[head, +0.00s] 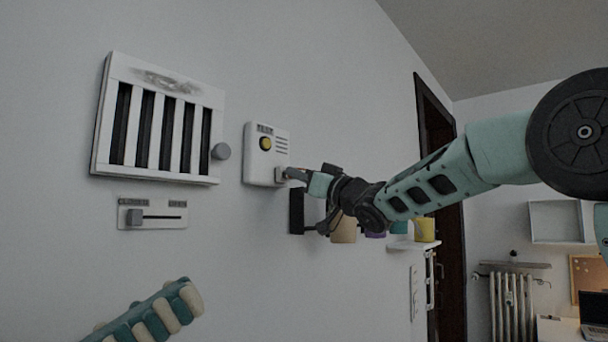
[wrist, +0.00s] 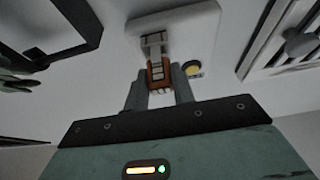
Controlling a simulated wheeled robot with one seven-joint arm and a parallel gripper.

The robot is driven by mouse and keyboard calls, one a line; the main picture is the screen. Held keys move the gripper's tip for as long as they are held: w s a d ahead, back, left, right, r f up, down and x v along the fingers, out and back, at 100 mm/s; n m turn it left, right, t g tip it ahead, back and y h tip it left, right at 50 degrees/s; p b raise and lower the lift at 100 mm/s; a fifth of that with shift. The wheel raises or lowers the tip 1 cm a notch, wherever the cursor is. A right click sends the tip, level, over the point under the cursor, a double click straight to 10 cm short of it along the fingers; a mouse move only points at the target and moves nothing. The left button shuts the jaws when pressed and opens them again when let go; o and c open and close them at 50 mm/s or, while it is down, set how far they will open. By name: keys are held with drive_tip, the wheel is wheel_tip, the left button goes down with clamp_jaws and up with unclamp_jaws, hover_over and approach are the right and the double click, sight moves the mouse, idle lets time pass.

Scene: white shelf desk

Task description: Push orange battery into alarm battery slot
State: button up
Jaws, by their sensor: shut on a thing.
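The alarm (head: 255,164) is a white box on the wall with a yellow button on its front; it also fills the top of the wrist view (wrist: 201,28). The orange battery (wrist: 155,72) stands between my gripper's fingers (wrist: 159,77) in the wrist view, its far end at a pale grey slot piece (wrist: 153,42) on the alarm's edge. How deep the battery sits in the slot cannot be told. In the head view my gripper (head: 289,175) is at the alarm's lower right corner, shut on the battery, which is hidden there.
A white vent grille (head: 159,82) with a grey knob (head: 221,151) is left of the alarm, above a slider panel (head: 165,217). A black frame (head: 296,211) is just below my gripper. A wall shelf (head: 411,244) carries a yellow cup (head: 424,229).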

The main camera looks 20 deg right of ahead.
drive_tip(key=shift+w+a, duration=0.3)
drive_tip(key=shift+w, duration=0.1)
drive_tip(key=o, duration=1)
drive_tip(key=shift+o, duration=0.2)
drive_tip(key=shift+s+d, duration=0.1)
drive_tip(key=b+v, duration=0.7)
drive_tip(key=v, duration=1)
drive_tip(key=shift+b, duration=0.4)
drive_tip(key=shift+s, duration=0.1)
